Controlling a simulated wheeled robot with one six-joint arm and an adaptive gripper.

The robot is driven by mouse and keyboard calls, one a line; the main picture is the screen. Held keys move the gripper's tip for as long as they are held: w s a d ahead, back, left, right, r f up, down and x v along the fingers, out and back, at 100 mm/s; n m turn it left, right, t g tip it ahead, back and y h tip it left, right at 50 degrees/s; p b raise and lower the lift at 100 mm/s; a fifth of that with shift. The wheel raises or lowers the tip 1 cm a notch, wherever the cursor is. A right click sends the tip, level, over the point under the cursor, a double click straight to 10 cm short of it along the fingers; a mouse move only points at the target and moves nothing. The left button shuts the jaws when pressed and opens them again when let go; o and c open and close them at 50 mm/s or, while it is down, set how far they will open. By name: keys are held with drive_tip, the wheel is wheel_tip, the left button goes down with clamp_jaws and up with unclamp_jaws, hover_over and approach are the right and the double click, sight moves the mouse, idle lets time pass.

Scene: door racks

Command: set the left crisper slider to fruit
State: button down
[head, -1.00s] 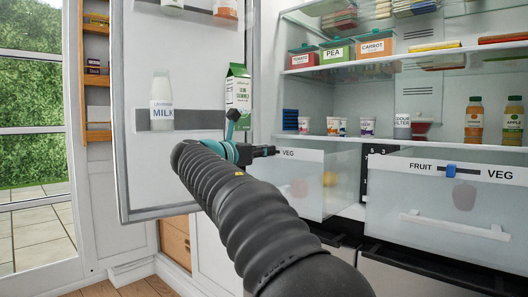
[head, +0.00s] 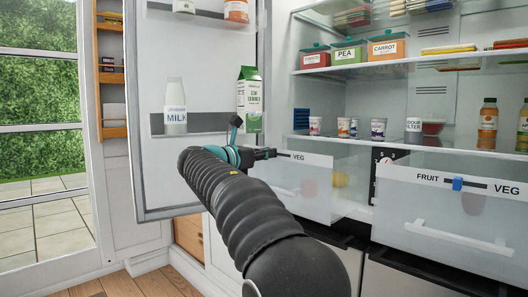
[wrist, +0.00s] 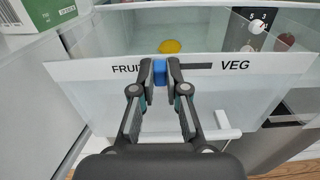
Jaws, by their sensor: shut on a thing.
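The left crisper drawer (wrist: 98,68) has a pale front with FRUIT on the left, VEG on the right and a dark slot (wrist: 197,66) between. Its blue slider (wrist: 160,72) sits at the FRUIT end of the slot in the wrist view. My gripper (wrist: 160,75) is shut on the slider, one finger on each side, and its left finger covers the end of the word FRUIT. In the head view my gripper (head: 270,153) is at the left drawer's front (head: 318,161); my arm hides the slider and the FRUIT label there.
The right crisper drawer (head: 440,215) has its own blue slider (head: 458,184), at mid slot. The open fridge door (head: 205,95) with milk (head: 175,115) and a green carton (head: 249,98) stands left of my arm.

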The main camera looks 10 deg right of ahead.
drive_tip(key=c, duration=1.2)
unclamp_jaws()
drive_tip(key=shift+w+a, duration=0.15)
drive_tip(key=shift+a, duration=0.15)
drive_tip(key=shift+o, duration=0.2)
drive_tip(key=shift+d, duration=0.1)
drive_tip(key=v, duration=1.2)
